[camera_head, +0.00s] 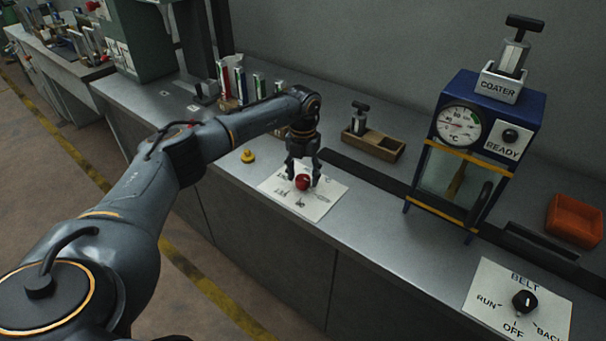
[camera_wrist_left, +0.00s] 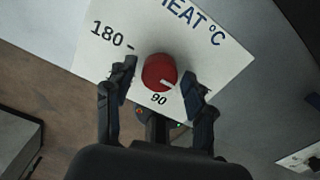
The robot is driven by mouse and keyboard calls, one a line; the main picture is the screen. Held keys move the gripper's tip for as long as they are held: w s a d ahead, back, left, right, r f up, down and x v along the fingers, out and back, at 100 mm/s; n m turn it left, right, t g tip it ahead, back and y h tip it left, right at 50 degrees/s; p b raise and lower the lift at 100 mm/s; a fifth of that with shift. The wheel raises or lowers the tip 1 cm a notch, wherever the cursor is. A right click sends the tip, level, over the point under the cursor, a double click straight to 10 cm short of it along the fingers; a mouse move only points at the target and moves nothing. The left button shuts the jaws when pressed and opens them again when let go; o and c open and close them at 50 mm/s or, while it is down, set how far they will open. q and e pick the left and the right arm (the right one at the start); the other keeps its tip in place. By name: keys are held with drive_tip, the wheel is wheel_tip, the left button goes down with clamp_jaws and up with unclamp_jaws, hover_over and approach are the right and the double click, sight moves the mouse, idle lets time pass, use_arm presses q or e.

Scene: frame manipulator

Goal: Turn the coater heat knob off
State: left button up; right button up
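The red heat knob (camera_head: 303,182) sits on a white plate (camera_head: 325,204) at the front of the bench. In the left wrist view the round red knob (camera_wrist_left: 158,70) has a white pointer mark on its lower right side. The plate (camera_wrist_left: 215,45) reads "HEAT °C", with 180 at left and 90 below the knob; other markings are hidden or out of frame. My left gripper (camera_head: 302,181) is over the knob. In the left wrist view its two fingers (camera_wrist_left: 159,78) are open, one on each side of the knob, with gaps visible. My right gripper is out of view.
The blue coater (camera_head: 490,105) with a round gauge stands to the right. A belt knob (camera_head: 524,301) is on another plate at lower right. A wooden tray (camera_head: 385,147), a yellow button (camera_head: 247,156) and an orange-red bin (camera_head: 575,220) are also on the bench.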

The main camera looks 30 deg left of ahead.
sight(303, 178)
use_arm(q)
drive_tip(key=shift+r, duration=0.1)
wheel_tip(303, 178, up, 12)
idle(0.6)
idle(0.5)
